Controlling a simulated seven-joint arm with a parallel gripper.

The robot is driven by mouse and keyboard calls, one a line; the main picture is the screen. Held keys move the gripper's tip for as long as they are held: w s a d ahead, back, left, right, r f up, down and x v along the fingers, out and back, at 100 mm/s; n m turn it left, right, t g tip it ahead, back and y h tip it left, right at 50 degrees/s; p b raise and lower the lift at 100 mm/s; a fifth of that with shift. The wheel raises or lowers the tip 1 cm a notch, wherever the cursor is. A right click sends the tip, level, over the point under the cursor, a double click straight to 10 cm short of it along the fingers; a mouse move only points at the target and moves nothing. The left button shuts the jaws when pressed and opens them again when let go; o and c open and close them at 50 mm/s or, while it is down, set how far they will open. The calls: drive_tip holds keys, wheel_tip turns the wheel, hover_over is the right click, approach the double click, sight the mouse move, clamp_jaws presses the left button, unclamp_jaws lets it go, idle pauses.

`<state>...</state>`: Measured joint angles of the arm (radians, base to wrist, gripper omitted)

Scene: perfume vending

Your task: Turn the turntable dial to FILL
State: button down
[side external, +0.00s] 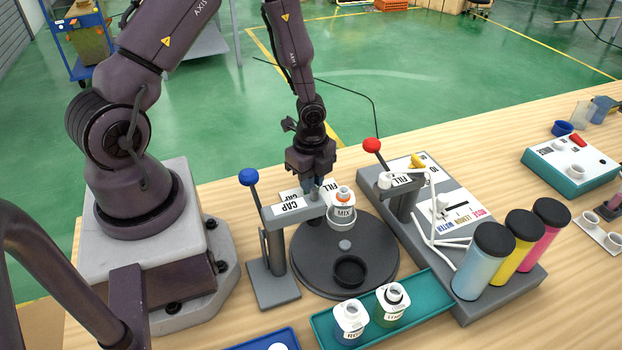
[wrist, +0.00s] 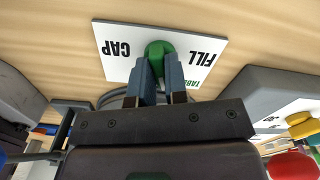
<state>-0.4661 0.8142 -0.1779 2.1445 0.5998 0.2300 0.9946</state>
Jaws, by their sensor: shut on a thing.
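The turntable dial is a green knob (wrist: 157,50) on a white plate (wrist: 115,65) marked CAP and FILL, both upside down in the wrist view. In that view, CAP is at the left and FILL at the right. My gripper (wrist: 160,72) is shut on the green knob, its two blue-grey fingers at either side. The fingers cover part of the knob, and I cannot tell which label it points to. In the side view my gripper (side external: 313,188) points down behind the turntable (side external: 315,272), and the knob is hidden there.
The CAP press (side external: 272,245) with a blue-knobbed lever stands close at the front left. The FILL station (side external: 408,200) with a red-knobbed lever stands at the right. A MIX bottle (side external: 343,213) stands on the turntable. A teal tray (side external: 435,290) with two bottles lies in front.

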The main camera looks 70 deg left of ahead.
drive_tip(key=n, duration=1.4)
drive_tip(key=shift+r, duration=0.1)
idle(0.6)
drive_tip(key=c, duration=1.1)
unclamp_jaws()
drive_tip(key=shift+c, duration=0.2)
wheel_tip(320, 180, up, 13)
drive_tip(key=shift+n, duration=0.3)
